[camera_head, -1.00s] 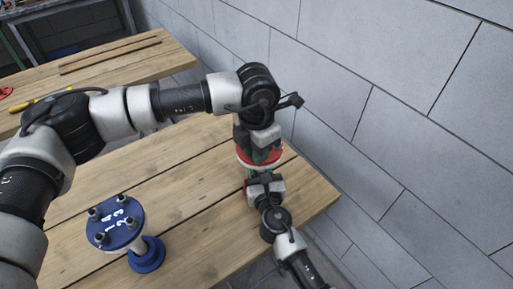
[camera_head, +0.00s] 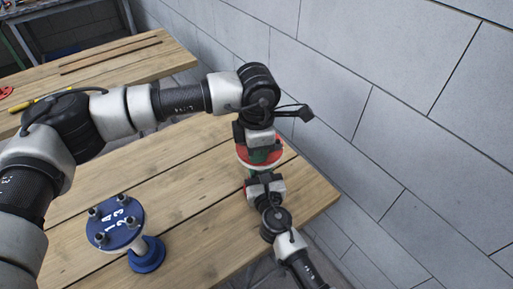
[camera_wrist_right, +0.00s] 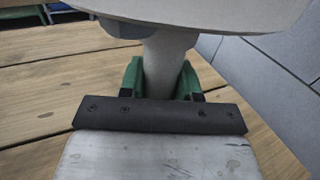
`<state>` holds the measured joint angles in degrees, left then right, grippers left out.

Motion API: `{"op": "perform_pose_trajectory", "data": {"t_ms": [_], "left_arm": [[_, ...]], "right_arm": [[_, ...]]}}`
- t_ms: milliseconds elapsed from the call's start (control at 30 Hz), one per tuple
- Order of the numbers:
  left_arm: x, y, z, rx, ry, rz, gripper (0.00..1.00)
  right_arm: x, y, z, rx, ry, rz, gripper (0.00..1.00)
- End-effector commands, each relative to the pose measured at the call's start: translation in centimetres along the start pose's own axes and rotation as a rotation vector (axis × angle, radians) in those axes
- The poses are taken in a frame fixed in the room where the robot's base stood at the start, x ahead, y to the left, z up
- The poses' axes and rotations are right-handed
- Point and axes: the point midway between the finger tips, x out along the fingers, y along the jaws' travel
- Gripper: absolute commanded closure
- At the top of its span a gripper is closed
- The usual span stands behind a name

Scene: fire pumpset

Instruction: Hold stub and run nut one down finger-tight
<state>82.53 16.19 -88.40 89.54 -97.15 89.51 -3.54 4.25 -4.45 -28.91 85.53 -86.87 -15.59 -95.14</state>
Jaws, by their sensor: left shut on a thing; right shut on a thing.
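The stub has a red-topped flange (camera_head: 243,157) and stands near the right end of the front bench. In the right wrist view its pale pipe (camera_wrist_right: 168,62) is upright between the green fingers of my right gripper (camera_wrist_right: 166,80), under the flange's grey underside (camera_wrist_right: 220,12). That gripper is shut on the pipe; it also shows in the head view (camera_head: 252,174). A grey hex head (camera_wrist_right: 128,30) sits under the flange. My left gripper (camera_head: 262,150) points down onto the flange top from above. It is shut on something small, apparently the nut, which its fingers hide.
A blue flanged stub (camera_head: 116,224), marked with numbers and carrying several studs or nuts, stands on the bench (camera_head: 190,215) to the left. A grey block wall (camera_head: 400,120) is close on the right. A second bench (camera_head: 130,60) lies behind.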

Motion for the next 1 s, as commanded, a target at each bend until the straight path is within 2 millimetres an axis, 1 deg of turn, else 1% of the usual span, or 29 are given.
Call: {"op": "perform_pose_trajectory", "data": {"t_ms": [1000], "left_arm": [[-0.13, 0.05, 0.06, 0.964, -0.002, 0.004, 1.00]], "right_arm": [[-0.06, 0.05, -0.13, -0.001, 0.003, 0.001, 1.00]]}}
